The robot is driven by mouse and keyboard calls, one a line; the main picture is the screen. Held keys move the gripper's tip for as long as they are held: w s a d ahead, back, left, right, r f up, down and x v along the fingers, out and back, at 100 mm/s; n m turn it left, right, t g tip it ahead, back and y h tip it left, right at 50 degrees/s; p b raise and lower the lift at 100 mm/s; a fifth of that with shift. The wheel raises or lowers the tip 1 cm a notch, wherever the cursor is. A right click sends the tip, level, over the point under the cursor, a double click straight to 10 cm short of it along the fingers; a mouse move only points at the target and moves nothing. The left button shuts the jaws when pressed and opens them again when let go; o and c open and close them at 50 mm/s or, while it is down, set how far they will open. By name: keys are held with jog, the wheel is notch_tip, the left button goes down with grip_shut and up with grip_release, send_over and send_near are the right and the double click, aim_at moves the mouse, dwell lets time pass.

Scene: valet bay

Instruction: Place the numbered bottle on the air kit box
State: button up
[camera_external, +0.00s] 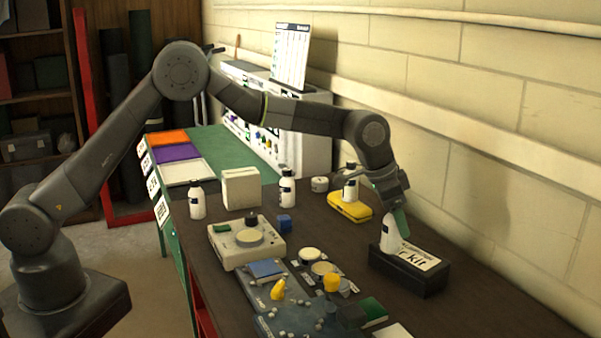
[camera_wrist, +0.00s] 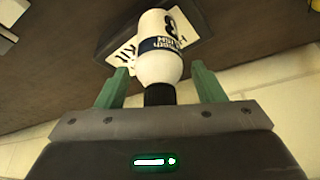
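The numbered bottle (camera_external: 389,236), white with a dark label band and an "8" in the wrist view (camera_wrist: 160,55), stands upright on the left part of the black air kit box (camera_external: 402,274). The box's white "kit" label (camera_wrist: 124,52) shows behind the bottle in the wrist view. My gripper (camera_external: 398,215) is above and around the bottle's upper part. In the wrist view its green fingers (camera_wrist: 162,84) stand apart on either side of the bottle's dark cap, with a gap on each side. The bottle's cap is hidden in the external view.
Two more bottles (camera_external: 197,201) (camera_external: 287,188) stand near a cream box (camera_external: 241,188). A scale-like device (camera_external: 246,249) and a blue tray (camera_external: 290,313) fill the table's middle. The wall is close on the right.

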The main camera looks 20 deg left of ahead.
jog(key=shift+r, duration=0.1)
jog(key=b+v, duration=0.2)
jog(key=v, duration=1)
